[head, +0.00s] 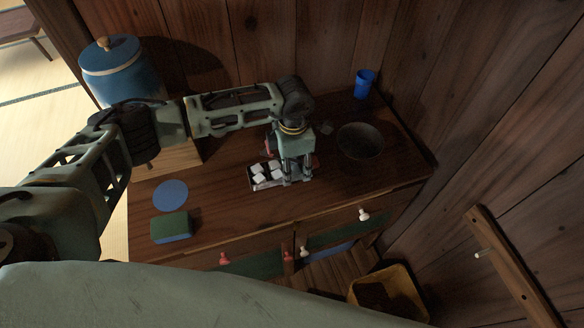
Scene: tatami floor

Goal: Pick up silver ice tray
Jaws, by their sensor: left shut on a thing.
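The silver ice tray (262,186) is a small tray with white ice cubes in it, on or just above the dark wooden cabinet top, near its middle. My left gripper (293,178) points down over the tray's right end and is shut on it. The gripper's fingers hide part of that end. I cannot tell whether the tray is lifted clear of the wood. My right gripper is not in the view.
A blue disc (171,195) and a green and blue sponge-like block (171,227) lie left of the tray. A dark bowl (360,141) and blue cup (365,83) stand right and behind. A blue lidded jar (112,72) is back left. A yellow bin (388,295) stands below.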

